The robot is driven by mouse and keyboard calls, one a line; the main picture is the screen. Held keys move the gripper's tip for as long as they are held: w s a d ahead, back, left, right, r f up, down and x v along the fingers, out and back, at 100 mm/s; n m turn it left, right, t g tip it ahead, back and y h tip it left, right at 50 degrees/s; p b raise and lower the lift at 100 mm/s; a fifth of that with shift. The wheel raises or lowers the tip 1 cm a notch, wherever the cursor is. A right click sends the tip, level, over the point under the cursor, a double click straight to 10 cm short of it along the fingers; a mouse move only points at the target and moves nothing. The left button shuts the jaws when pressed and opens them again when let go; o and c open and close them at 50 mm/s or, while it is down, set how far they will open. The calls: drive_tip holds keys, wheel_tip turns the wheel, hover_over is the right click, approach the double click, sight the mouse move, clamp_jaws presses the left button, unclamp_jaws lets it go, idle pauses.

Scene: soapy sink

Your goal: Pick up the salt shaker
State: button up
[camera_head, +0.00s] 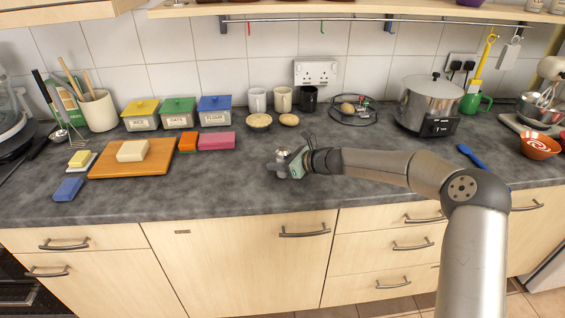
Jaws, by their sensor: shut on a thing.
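My gripper (283,164) is low over the middle of the grey worktop, its arm coming in from the right. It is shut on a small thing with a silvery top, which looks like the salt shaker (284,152). Only the top of the shaker shows clearly; the fingers hide its lower part. I cannot tell whether its base touches the worktop.
Behind are two pale round items (259,121), three mugs (283,99) and a wire rack (352,110). A wooden board (110,168) with a pale block lies left. A steel pot (428,100) stands right. Worktop (225,190) left of my gripper is clear.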

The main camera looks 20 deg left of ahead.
drive_tip(key=shift+r, duration=0.1)
drive_tip(key=shift+r, duration=0.2)
wheel_tip(320, 180, up, 2)
drive_tip(key=shift+r+b, duration=0.15)
drive_tip(key=shift+b, duration=0.2)
drive_tip(key=s+d+r+b, duration=0.2)
drive_tip(key=s+d+r, duration=0.4)
drive_tip(key=d+r, duration=0.4)
drive_tip(key=d, duration=0.2)
drive_tip(key=shift+d, duration=0.3)
